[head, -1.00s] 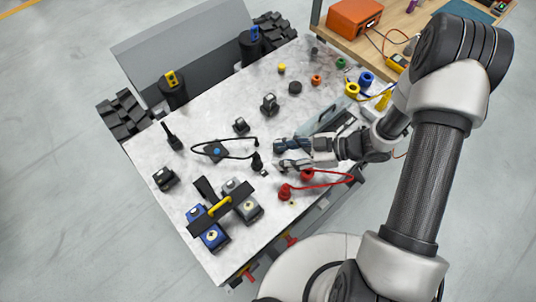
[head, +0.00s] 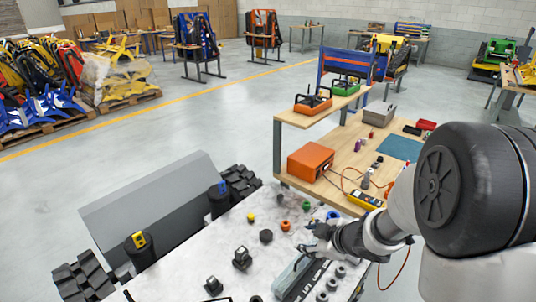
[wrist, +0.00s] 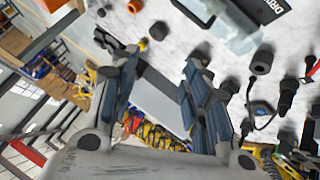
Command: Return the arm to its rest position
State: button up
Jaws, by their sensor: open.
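My gripper (wrist: 152,95) shows in the wrist view with its two fingers spread apart and nothing between them. In the head view my gripper (head: 312,240) is above the right part of the carrier's pale, marbled top (head: 205,262), partly hidden by its own wrist. My arm comes in from the right edge of the head view, folded with the forearm reaching left. A grey-blue case (head: 292,276) lies just below the gripper in the picture.
Black, orange, green and yellow fittings, including an orange one (head: 285,225), stand on the top. A wooden workbench (head: 345,165) with an orange box (head: 310,161) is behind the gripper. Open floor (head: 130,160) lies left. Black tracks (head: 240,182) flank the carrier.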

jog(key=s+d+r+m+t+h, duration=0.1)
jog(key=s+d+r+m+h, duration=0.3)
jog(key=r, duration=0.3)
jog(key=s+d+r+m+h, duration=0.3)
jog(key=s+d+r+m, duration=0.15)
jog(key=r, duration=0.25)
jog(key=s+a+r+m+g+y, duration=0.1)
jog(key=s+a+m+g, duration=0.1)
jog(key=s, duration=0.8)
jog(key=s+a+m+g+y, duration=0.1)
jog(key=s+a+m+g, duration=0.1)
jog(key=s, duration=0.9)
jog(key=shift+a+r+m+y, duration=0.35)
jog(key=shift+a+m, duration=0.1)
jog(key=shift+a, duration=0.65)
jog(key=shift+s, duration=0.1)
